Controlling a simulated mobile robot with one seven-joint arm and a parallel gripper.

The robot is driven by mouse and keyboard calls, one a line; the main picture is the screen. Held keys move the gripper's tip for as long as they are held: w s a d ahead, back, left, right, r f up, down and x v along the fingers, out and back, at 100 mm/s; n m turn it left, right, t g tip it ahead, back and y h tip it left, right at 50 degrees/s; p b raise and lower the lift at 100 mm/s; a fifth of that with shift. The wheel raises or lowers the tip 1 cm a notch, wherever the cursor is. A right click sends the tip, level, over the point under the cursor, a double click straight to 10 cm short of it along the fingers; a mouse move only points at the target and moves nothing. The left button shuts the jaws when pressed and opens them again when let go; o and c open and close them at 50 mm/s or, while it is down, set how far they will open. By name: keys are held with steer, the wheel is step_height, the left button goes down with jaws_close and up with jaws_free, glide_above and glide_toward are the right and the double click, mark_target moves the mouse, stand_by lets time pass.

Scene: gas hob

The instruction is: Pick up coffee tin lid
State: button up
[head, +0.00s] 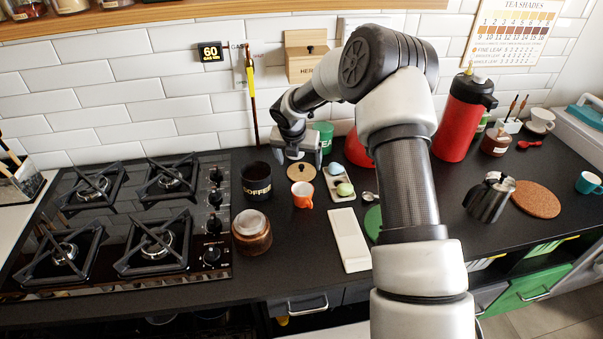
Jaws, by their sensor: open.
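A black tin marked COFFEE (257,188) stands on the dark counter just right of the hob. Its top looks dark and uncovered. A round tan lid with a small dark knob (301,172) lies on the counter to the right of the tin, behind an orange cup. I take it for the coffee tin lid. My gripper (298,157) is above and slightly behind the lid, pointing down, with its jaws apart. Nothing shows between the fingers. The fingertips are small in the picture, and their exact height over the lid is hard to tell.
The orange cup (302,194) stands close in front of the lid. A green TEA tin (324,136) and a tray with coloured egg-like items (341,196) are to the right. A brown jar (252,233) stands in front of the coffee tin. The gas hob (120,270) fills the left.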

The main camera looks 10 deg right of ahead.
mark_target(301, 167)
steer(key=x, duration=0.4)
steer(key=shift+d, duration=0.15)
steer(key=c, duration=0.8)
steer(key=r, duration=0.3)
steer(key=r+p, duration=0.1)
steer(key=r, duration=0.6)
steer(key=shift+a+p, duration=0.3)
steer(key=shift+a, duration=0.1)
steer(key=shift+c, duration=0.3)
steer(key=s+a+r+n+y+p, duration=0.1)
steer(key=s+a+r+n+p, duration=0.15)
steer(key=a, duration=0.35)
steer(key=s+a+r+n+y+p, duration=0.1)
steer(key=s+a+r+n+p, duration=0.15)
steer(key=a, duration=0.45)
step_height(301, 167, down, 6)
steer(key=b, duration=0.4)
steer(key=shift+s+a+b, duration=0.2)
steer(key=shift+s+b, duration=0.05)
steer(key=shift+b, duration=0.15)
